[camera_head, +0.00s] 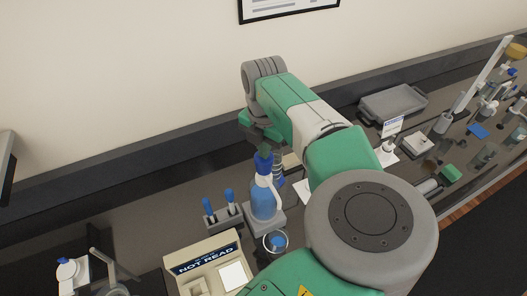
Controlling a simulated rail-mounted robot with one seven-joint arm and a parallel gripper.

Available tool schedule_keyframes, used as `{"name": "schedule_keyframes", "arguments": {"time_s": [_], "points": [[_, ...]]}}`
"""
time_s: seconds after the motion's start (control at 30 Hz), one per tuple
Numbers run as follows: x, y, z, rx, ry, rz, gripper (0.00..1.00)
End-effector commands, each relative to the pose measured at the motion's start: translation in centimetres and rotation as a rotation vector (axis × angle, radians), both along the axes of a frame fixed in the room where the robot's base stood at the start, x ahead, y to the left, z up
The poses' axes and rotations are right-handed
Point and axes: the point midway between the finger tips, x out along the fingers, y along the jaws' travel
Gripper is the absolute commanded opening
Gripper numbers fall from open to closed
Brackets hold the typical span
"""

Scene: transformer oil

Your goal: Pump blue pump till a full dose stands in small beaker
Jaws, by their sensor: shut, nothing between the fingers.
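The blue pump (265,203) is a blue bottle with a blue head and a pale spout that curves down its right side. It stands upright on a grey base. A small beaker (276,243) stands just in front of it under the spout side; blue shows inside, but I cannot read its level. My gripper (264,149) is shut and empty, pointing down right over the pump head. I cannot tell whether its fingertips touch the head. The fingertips are small and partly merge with the pump top.
A rack with blue-handled tools (222,214) stands left of the pump. A beige instrument labelled "NOT READ" (207,262) is in front. A grey tray (393,103) and crowded glassware lie to the right. My arm covers the bench right of the pump.

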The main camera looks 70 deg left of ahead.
Motion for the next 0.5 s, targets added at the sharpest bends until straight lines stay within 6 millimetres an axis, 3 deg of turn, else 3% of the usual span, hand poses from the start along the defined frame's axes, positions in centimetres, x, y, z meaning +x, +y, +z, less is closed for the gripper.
{"name": "schedule_keyframes", "arguments": {"time_s": [0.5], "points": [[0.0,0.0,2.0,-0.001,0.0,0.0,0.0]]}}
